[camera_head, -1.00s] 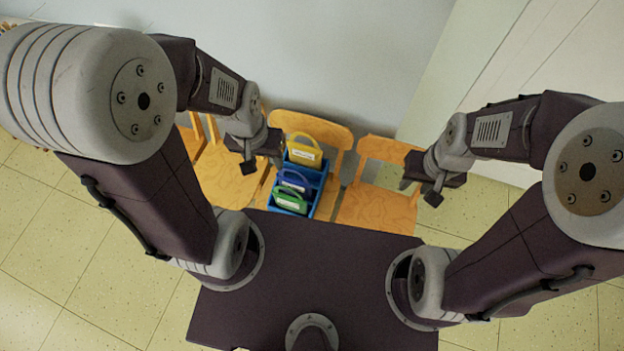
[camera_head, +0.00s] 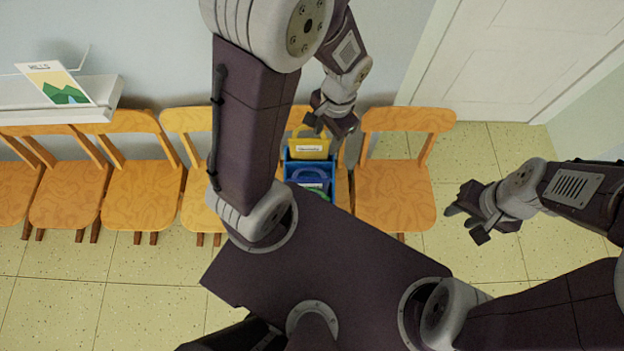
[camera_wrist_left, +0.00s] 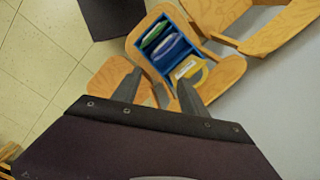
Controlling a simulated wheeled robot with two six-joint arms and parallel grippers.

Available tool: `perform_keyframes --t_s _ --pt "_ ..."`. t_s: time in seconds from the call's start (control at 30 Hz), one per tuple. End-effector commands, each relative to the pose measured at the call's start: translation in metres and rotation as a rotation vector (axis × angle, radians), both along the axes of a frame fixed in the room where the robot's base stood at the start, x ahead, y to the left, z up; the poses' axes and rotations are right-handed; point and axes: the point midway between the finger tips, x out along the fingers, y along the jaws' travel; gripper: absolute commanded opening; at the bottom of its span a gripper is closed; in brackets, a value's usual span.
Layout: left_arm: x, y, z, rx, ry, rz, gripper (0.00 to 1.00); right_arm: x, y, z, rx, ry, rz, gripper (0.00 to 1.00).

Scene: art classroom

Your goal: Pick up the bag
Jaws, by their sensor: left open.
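Three small bags with looped handles and white labels sit upright in a blue crate (camera_head: 289,168) on an orange wooden chair. The yellow bag (camera_head: 309,147) is at the back, the blue bag (camera_head: 310,175) in the middle and the green bag (camera_head: 319,189) at the front, mostly hidden by my body. My left gripper (camera_head: 336,137) is open above the yellow bag's end of the crate. In the left wrist view the yellow bag (camera_wrist_left: 193,73) shows just beyond the open fingers (camera_wrist_left: 158,86), which look empty. My right gripper (camera_head: 465,222) is open and empty over the floor at right.
Several orange chairs stand in a row along the wall; one chair (camera_head: 395,190) is right beside the crate's chair. A white shelf (camera_head: 60,100) holds a picture card (camera_head: 57,84) at left. A white door (camera_head: 510,60) is at back right. Floor at right is clear.

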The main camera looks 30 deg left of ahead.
Motion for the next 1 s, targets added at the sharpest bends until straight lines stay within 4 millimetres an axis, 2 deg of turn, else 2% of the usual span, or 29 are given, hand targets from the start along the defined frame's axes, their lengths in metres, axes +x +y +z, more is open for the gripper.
perform_keyframes --t_s 0.03,0.17,0.27,0.4,0.5,0.53,0.63,0.87,1.0 --pt "0.003 -0.001 -0.026 0.011 0.019 -0.041 0.51 0.000 0.000 -0.022 0.000 0.000 0.000 0.36" --pt "0.011 -0.003 -0.068 0.044 0.070 -0.155 0.51 0.000 0.000 -0.052 0.000 0.000 0.000 0.36" --pt "0.016 -0.005 -0.108 0.072 0.117 -0.248 0.51 0.000 0.000 -0.081 0.000 0.000 0.000 0.36" --pt "0.023 -0.011 -0.177 0.114 0.191 -0.391 0.51 0.000 -0.001 -0.130 0.000 0.000 0.000 0.36" --pt "0.027 -0.015 -0.224 0.143 0.243 -0.485 0.51 0.000 -0.001 -0.160 0.000 0.000 0.000 0.36" --pt "0.027 -0.016 -0.233 0.151 0.255 -0.505 0.51 0.000 -0.001 -0.165 0.000 0.000 0.000 0.36" --pt "0.029 -0.018 -0.248 0.166 0.280 -0.551 0.51 0.000 -0.001 -0.173 0.000 0.000 0.000 0.36" --pt "0.028 -0.016 -0.252 0.169 0.288 -0.563 0.51 0.000 -0.001 -0.171 0.000 0.000 0.000 0.36" --pt "0.023 -0.009 -0.273 0.169 0.289 -0.561 0.51 0.000 -0.001 -0.180 0.000 0.000 0.000 0.36"
